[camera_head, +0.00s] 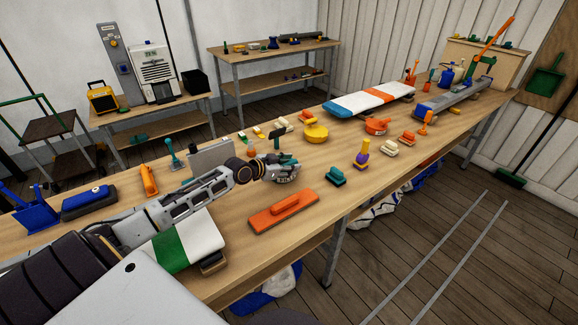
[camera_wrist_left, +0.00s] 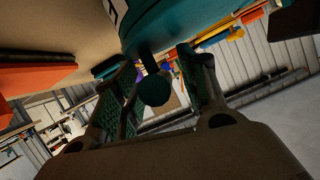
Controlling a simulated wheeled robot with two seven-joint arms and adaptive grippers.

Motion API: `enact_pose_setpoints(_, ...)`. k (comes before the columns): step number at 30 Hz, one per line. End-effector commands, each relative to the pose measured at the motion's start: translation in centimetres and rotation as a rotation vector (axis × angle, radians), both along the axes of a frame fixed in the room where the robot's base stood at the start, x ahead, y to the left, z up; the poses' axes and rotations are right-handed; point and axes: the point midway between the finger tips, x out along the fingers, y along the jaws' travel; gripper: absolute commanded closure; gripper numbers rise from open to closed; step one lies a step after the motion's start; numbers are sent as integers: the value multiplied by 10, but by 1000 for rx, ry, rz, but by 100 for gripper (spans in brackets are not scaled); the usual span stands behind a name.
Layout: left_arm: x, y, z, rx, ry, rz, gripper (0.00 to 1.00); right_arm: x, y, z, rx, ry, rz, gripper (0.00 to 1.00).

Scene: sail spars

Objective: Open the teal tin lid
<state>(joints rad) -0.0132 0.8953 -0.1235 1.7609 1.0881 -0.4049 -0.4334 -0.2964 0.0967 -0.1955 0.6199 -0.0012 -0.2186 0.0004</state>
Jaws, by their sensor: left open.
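The teal tin (camera_head: 287,179) stands on the long workbench near its middle, mostly covered by my left gripper (camera_head: 287,164). In the left wrist view the teal lid (camera_wrist_left: 170,28) fills the top, with a round teal knob (camera_wrist_left: 153,90) sticking out from it. My left gripper (camera_wrist_left: 160,85) is open, with its green-padded fingers on either side of the knob. I cannot tell whether either finger touches it. The lid appears to be on the tin. My right gripper is not in view.
An orange float (camera_head: 284,212) lies in front of the tin, and a teal-handled block (camera_head: 335,177) sits to its right. A grey upright plate (camera_head: 210,155) stands behind my left arm. A purple-and-yellow piece (camera_head: 362,153) stands farther right. Bare bench lies between them.

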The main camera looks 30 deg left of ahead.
Motion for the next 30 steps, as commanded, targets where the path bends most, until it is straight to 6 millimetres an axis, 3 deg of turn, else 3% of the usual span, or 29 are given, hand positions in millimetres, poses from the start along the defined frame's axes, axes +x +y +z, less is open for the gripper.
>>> enact_pose_setpoints(4,0,0,0,0,0,0,58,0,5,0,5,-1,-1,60)
enact_pose_setpoints(14,0,1,1,2,-1,1,100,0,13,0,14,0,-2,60)
enact_pose_setpoints(30,5,4,5,-8,-1,3,100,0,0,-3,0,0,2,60)
